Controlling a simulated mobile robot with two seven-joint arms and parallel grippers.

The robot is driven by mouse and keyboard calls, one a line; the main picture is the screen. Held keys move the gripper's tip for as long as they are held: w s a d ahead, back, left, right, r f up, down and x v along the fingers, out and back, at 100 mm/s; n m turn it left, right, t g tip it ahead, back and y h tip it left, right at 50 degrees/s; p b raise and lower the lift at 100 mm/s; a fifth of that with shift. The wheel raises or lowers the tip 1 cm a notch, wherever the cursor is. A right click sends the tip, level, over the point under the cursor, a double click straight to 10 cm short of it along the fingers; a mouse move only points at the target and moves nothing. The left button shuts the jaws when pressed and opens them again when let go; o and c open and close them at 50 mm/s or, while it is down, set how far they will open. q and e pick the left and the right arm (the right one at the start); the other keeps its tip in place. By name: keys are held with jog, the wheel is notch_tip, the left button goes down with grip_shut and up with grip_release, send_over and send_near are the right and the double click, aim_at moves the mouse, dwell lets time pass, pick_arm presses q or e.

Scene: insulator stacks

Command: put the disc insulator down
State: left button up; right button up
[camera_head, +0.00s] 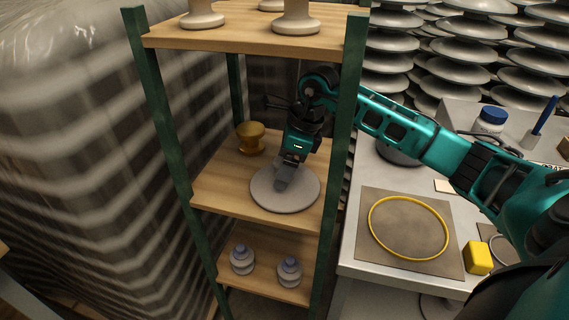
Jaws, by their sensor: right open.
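The disc insulator (268,196), a round light-grey disc, lies flat on the middle wooden shelf (218,196), at the shelf's front right. My right gripper (282,182) reaches in from the right, past the shelf's right front post, and is directly over the disc. Its jaws are open around or just above the disc's centre; the fingers hide that part, so I cannot tell whether they touch it. My left gripper does not show.
A brown insulator (251,138) stands behind the disc on the same shelf. Green posts (346,120) frame the rack. Small grey insulators (289,270) stand on the shelf below. The right-hand table holds a yellow ring (447,232), a yellow block (478,258) and a blue-capped jar (490,120).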

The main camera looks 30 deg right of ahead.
jog(key=shift+r, duration=0.1)
jog(key=shift+d+r, duration=0.1)
jog(key=shift+r, duration=0.2)
jog(key=v, duration=0.3)
jog(key=shift+f, duration=0.1)
jog(key=s+d, duration=0.2)
jog(key=s+d+b, duration=0.1)
jog(key=s+d, duration=0.1)
jog(key=d, duration=0.1)
jog(key=s+d, duration=0.2)
jog(key=d, duration=0.1)
jog(key=shift+s+d+f+b, duration=0.1)
jog(key=shift+s+f+b, duration=0.2)
jog(key=shift+s+f, duration=0.05)
jog(key=shift+s+d+r, duration=0.15)
jog(key=shift+s+d, duration=0.25)
jog(key=shift+d, duration=0.1)
